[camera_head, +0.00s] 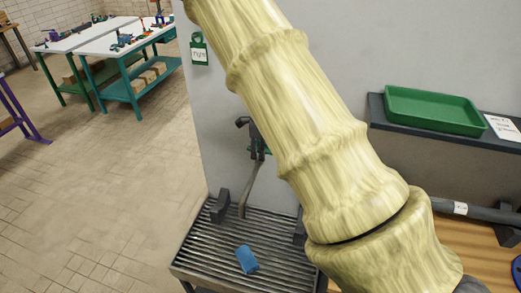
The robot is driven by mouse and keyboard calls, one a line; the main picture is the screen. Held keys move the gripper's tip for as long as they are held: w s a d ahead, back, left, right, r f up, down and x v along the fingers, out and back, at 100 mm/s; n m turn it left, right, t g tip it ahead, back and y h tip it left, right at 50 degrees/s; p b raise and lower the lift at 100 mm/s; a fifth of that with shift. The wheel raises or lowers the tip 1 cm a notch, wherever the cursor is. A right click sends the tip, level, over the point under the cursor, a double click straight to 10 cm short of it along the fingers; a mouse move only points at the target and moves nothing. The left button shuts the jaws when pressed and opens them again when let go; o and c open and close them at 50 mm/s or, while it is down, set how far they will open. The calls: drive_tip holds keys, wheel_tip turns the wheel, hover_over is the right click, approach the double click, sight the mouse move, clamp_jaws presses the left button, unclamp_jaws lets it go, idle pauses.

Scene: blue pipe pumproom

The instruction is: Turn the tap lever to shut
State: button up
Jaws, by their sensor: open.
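A tap (257,142) is fixed to the grey wall panel, just left of my arm. It has a dark body with a small green part, and a long grey spout hangs down over a slatted metal grating. A short dark piece (243,122) sticks out to the left at its top; I cannot tell whether this is the lever. The lever's position is unclear, and my arm may hide part of the tap's right side. My gripper is not in view; only my pale, ribbed arm crosses the picture from the top to the lower right.
A blue block (247,260) lies on the slatted grating (212,255). A green tray (434,109) sits on a dark shelf at right, above a grey pipe (481,211). A green tag (199,49) hangs on the wall. Tiled floor at left is open before the workbenches (75,45).

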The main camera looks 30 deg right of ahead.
wheel_tip(320, 180, up, 12)
idle(0.5)
drive_tip(key=shift+f, duration=0.1)
